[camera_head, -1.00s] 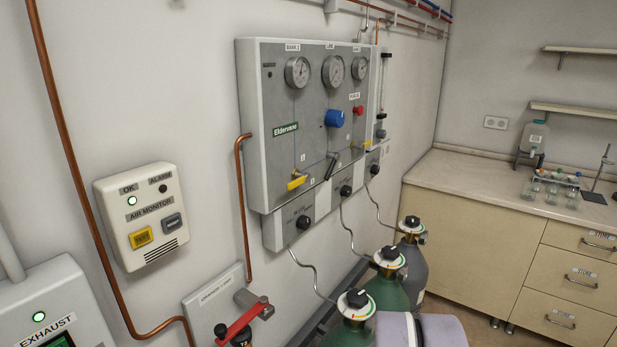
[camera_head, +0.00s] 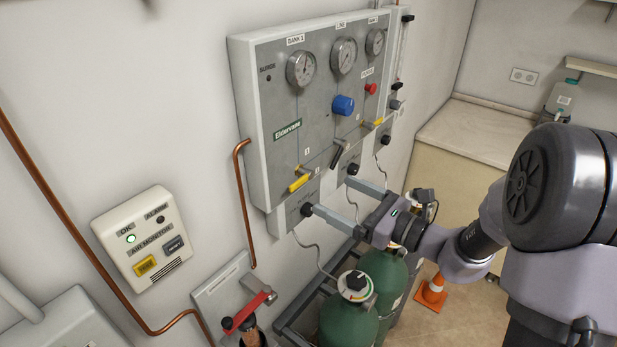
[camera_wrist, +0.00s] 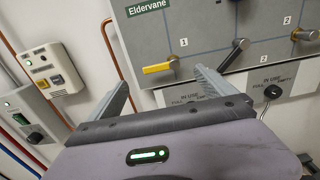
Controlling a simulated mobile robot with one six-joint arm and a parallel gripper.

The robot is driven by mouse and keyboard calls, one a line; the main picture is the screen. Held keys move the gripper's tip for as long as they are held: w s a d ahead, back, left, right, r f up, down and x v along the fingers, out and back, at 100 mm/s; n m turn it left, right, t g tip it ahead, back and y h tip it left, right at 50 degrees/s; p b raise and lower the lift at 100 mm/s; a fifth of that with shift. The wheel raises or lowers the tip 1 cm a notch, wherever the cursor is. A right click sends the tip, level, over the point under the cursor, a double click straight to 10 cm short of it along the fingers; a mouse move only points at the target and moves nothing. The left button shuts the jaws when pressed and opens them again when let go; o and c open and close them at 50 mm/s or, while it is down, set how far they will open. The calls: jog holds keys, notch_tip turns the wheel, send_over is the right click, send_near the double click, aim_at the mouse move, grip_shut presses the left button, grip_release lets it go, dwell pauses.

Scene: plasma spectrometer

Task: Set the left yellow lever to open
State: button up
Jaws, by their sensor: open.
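The left yellow lever (camera_head: 299,184) is on the lower left of the grey gas panel (camera_head: 275,105), under the "Eldervane" label. Its yellow handle slants down and left from its pivot. In the wrist view the lever (camera_wrist: 157,68) lies nearly level, handle pointing left, and appears between the two fingers. My gripper (camera_head: 329,195) is open and empty, its fingers pointing at the panel's lower edge, to the lower right of the lever. In the wrist view my gripper (camera_wrist: 154,47) has its fingers wide apart. I see no contact with the lever.
A dark-handled lever (camera_head: 340,153) and another yellow lever (camera_head: 373,123) sit to the right. Green gas cylinders (camera_head: 347,318) stand below. A red-handled valve (camera_head: 245,313) and an air monitor (camera_head: 146,240) are on the wall at left.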

aim_at(303, 179)
jog(key=x, duration=0.9)
jog(key=shift+w+a, duration=0.1)
jog(key=shift+a, duration=0.05)
jog(key=shift+p, duration=0.3)
jog(key=c, duration=2.1)
